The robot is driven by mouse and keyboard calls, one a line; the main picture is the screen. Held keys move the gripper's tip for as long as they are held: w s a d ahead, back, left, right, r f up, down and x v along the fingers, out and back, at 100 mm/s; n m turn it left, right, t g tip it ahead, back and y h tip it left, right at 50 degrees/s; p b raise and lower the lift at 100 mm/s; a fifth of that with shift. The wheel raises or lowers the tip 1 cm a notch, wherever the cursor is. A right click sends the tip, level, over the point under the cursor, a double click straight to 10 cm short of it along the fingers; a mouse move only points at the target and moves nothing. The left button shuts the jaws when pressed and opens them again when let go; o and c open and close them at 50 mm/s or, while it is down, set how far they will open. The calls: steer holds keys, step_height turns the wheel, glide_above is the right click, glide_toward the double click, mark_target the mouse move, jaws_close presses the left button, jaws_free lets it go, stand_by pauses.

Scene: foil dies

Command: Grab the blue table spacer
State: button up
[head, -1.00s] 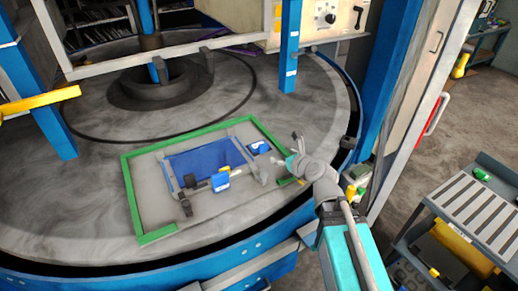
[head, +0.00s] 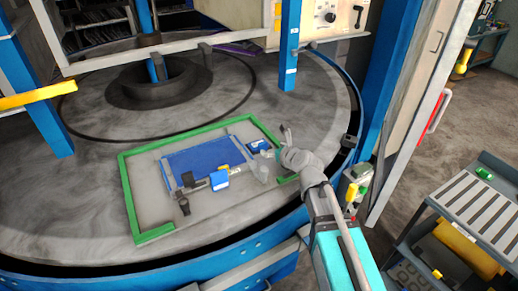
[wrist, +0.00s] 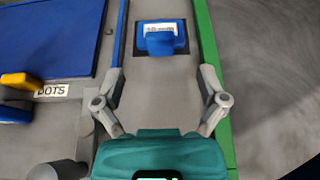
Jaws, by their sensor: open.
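A small blue block with a white label (wrist: 159,42) lies on the grey plate near its right side in the wrist view; the label is too small to read surely. It also shows in the head view as a blue block (head: 258,145) just left of my gripper (head: 281,141). In the wrist view my gripper (wrist: 162,74) is open and empty. Its two fingertips are spread, with the block centred ahead of them and not between them. A second blue block (head: 219,180) sits nearer the plate's front; part of it shows at the wrist view's left edge (wrist: 14,115).
A green frame (head: 126,192) borders the grey plate on the round table (head: 60,190); its edge (wrist: 208,60) runs close to my right finger. A blue panel (head: 200,158) lies on the plate. A blue post (head: 289,50) stands behind. A grey cart (head: 470,205) is at right.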

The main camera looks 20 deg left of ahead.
mark_target(264, 145)
steer(key=shift+x, duration=1.05)
steer(key=shift+f, duration=0.1)
steer(key=b+x, duration=0.2)
steer(key=x, duration=0.1)
steer(key=shift+w+a+f, duration=0.15)
steer(key=shift+w+f, duration=0.05)
steer(key=shift+f, duration=0.15)
steer(key=shift+w+a+f+b, duration=0.2)
steer(key=shift+w+a+b, duration=0.2)
steer(key=shift+a, duration=0.2)
steer(key=c, duration=1.3)
steer(key=shift+o, duration=0.2)
steer(key=shift+r, duration=0.15)
